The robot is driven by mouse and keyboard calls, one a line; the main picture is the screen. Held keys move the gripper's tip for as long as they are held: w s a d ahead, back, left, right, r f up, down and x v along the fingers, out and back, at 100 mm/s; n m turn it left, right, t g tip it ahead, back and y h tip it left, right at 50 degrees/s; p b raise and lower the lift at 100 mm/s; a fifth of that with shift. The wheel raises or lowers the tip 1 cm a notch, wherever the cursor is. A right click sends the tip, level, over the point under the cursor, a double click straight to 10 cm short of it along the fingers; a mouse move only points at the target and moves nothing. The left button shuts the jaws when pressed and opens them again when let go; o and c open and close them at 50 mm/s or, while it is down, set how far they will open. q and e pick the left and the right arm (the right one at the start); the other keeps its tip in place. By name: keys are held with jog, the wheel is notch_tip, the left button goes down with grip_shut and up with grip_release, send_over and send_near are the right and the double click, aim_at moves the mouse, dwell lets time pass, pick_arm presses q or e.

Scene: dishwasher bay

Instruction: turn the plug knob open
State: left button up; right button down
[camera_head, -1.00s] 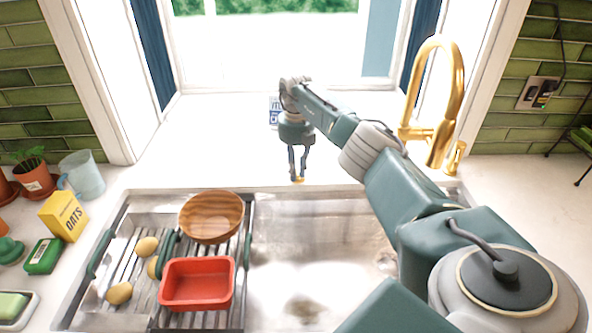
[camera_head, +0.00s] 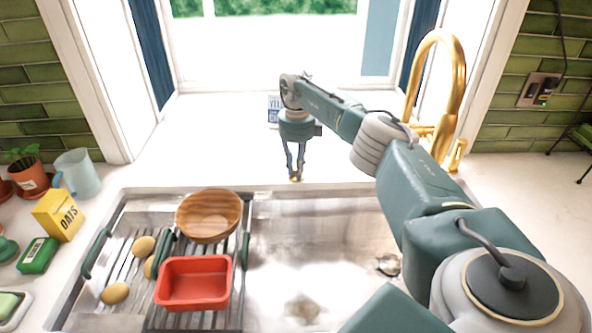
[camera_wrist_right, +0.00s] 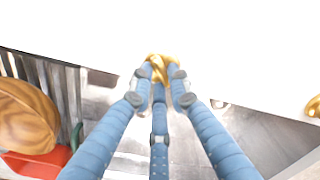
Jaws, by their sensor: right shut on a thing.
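The plug knob (camera_wrist_right: 160,66) is a small gold fitting on the white counter just behind the sink's back edge. In the head view only a bit of the knob (camera_head: 296,178) shows below my fingertips. My right gripper (camera_head: 296,172) reaches down to it from above. In the right wrist view my right gripper (camera_wrist_right: 160,76) has its blue fingers closed around the knob, touching it from both sides. The sink basin (camera_head: 330,240) lies in front, with a drain (camera_head: 388,264) at its right. My left gripper is not in view.
A gold faucet (camera_head: 447,95) stands right of my arm. A rack (camera_head: 192,318) over the sink's left side holds a wooden bowl (camera_head: 209,216), a red tub (camera_head: 194,283) and several potatoes. An oats box (camera_head: 60,215) and a green box (camera_head: 37,255) stand on the left counter.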

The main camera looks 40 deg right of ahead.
jog(key=n, duration=0.5)
jog(key=shift+d+b, duration=0.25)
jog(key=shift+b, duration=0.05)
jog(key=shift+r+n, duration=0.1)
jog(key=shift+n, duration=1.7)
jog(key=shift+d+n, duration=0.1)
jog(key=shift+n, duration=0.2)
jog(key=c, duration=1.6)
grip_release()
jog(key=shift+s, duration=0.1)
jog(key=shift+c, duration=0.2)
notch_tip(320, 180, up, 12)
